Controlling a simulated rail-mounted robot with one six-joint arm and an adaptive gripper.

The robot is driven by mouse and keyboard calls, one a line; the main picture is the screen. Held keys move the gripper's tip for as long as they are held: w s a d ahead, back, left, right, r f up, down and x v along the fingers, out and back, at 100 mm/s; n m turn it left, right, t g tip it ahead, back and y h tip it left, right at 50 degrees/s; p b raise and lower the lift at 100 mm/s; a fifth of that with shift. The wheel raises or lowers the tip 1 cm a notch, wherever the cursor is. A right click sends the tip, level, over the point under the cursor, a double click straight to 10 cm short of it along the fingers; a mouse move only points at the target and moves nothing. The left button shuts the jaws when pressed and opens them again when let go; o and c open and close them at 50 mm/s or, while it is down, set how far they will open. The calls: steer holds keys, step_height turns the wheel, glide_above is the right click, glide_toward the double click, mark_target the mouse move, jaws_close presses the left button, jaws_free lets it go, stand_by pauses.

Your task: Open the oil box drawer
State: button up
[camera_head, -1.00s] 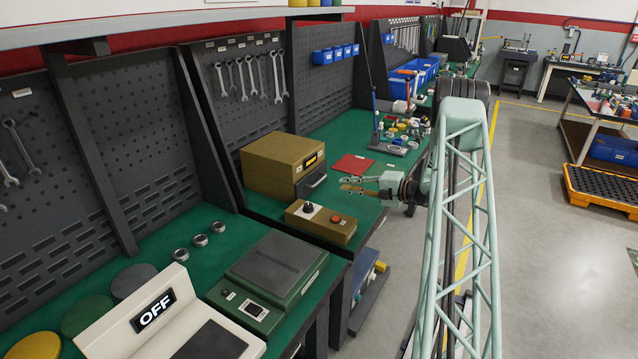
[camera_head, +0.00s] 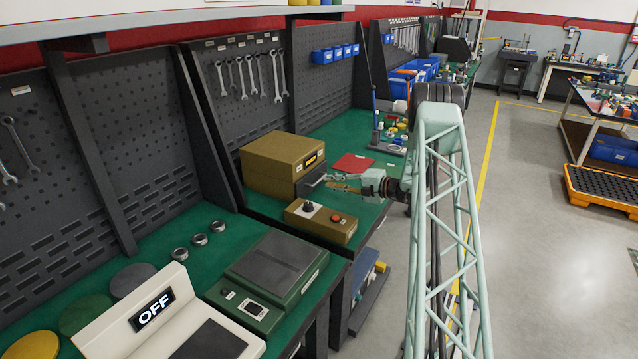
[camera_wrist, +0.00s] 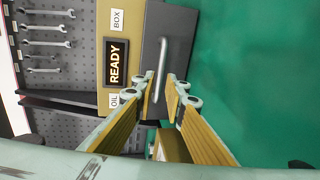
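The oil box (camera_head: 272,165) is a mustard-yellow case on the green bench. In the wrist view its yellow front (camera_wrist: 119,60) carries a lit "READY" display and "OIL" and "BOX" labels. Its dark grey drawer (camera_wrist: 186,45) has a metal bar handle (camera_wrist: 161,62). My gripper (camera_head: 330,183) is at the drawer front in the head view. In the wrist view my gripper (camera_wrist: 165,93) is open, its two yellow-padded fingers apart, with the lower end of the handle showing between or just beyond the tips. I cannot tell whether they touch it.
A red mat (camera_head: 352,164) lies behind my gripper. A green scale (camera_head: 275,270) stands nearer. Wrenches (camera_head: 250,78) hang on the pegboard.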

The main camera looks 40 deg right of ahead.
mark_target(319, 180)
steer(key=shift+b+x, duration=0.35)
steer(key=shift+x, duration=2.8)
steer(key=shift+c, duration=0.3)
jaws_close()
